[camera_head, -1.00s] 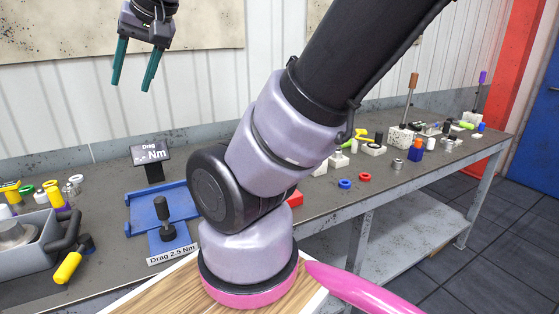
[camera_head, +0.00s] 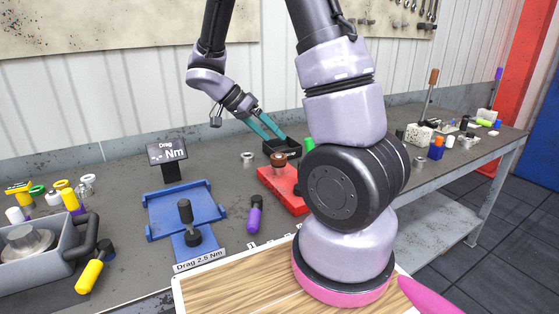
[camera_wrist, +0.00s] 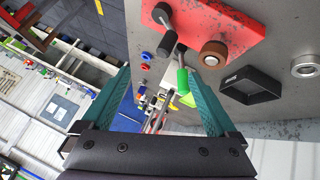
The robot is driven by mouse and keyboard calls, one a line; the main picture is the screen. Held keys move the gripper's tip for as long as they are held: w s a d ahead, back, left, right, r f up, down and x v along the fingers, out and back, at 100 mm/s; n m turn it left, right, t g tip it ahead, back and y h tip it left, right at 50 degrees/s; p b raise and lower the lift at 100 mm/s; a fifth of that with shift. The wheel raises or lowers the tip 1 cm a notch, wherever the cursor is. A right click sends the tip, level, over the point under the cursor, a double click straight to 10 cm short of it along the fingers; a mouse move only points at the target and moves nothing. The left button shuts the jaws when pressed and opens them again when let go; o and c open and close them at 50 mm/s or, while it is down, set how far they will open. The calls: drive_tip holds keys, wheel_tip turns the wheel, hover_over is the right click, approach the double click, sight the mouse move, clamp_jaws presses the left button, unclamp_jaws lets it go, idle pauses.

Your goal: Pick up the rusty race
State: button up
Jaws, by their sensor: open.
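The rusty race looks like the brown ring (camera_head: 279,160) standing at the back of a red plate (camera_head: 267,179). The brown ring also shows in the wrist view (camera_wrist: 213,54), on the red plate (camera_wrist: 245,22). My gripper (camera_head: 276,138) is open and empty, its teal fingers reaching down over the bench near a small black tray, behind the ring. In the wrist view my gripper (camera_wrist: 163,78) has its fingers apart, with the ring beyond the right finger. I cannot tell the exact gap to the ring.
The black tray (camera_wrist: 250,85) lies beside the red plate. A black-handled tool (camera_wrist: 165,32) and a green part (camera_wrist: 184,84) are close by. A blue fixture (camera_head: 165,205) stands left, a purple-black tool (camera_head: 255,214) in front.

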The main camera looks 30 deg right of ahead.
sight(273, 161)
drive_tip(key=w+f+t+h, duration=0.1)
drive_tip(key=w+f+h, duration=0.1)
drive_tip(key=f, duration=0.1)
drive_tip(key=w+f+m+h, duration=0.1)
drive_tip(key=w+f+h, duration=0.1)
drive_tip(key=f, duration=0.2)
drive_tip(key=w+f+m+t+h, duration=0.1)
drive_tip(key=w+f+h, duration=0.1)
drive_tip(key=f, duration=0.2)
drive_tip(key=shift+w+a+t, duration=0.25)
drive_tip(key=shift+w+t, duration=0.05)
drive_tip(key=shift+w+d+f+m+h, duration=0.1)
drive_tip(key=shift+d+f+m+h, duration=0.05)
drive_tip(key=shift+f+m+h, duration=0.15)
drive_tip(key=x, duration=0.5)
drive_tip(key=shift+w, duration=0.1)
drive_tip(key=x, duration=0.5)
drive_tip(key=shift+w+d, duration=0.15)
drive_tip(key=shift+w, duration=0.2)
clamp_jaws()
drive_tip(key=shift+r, duration=0.15)
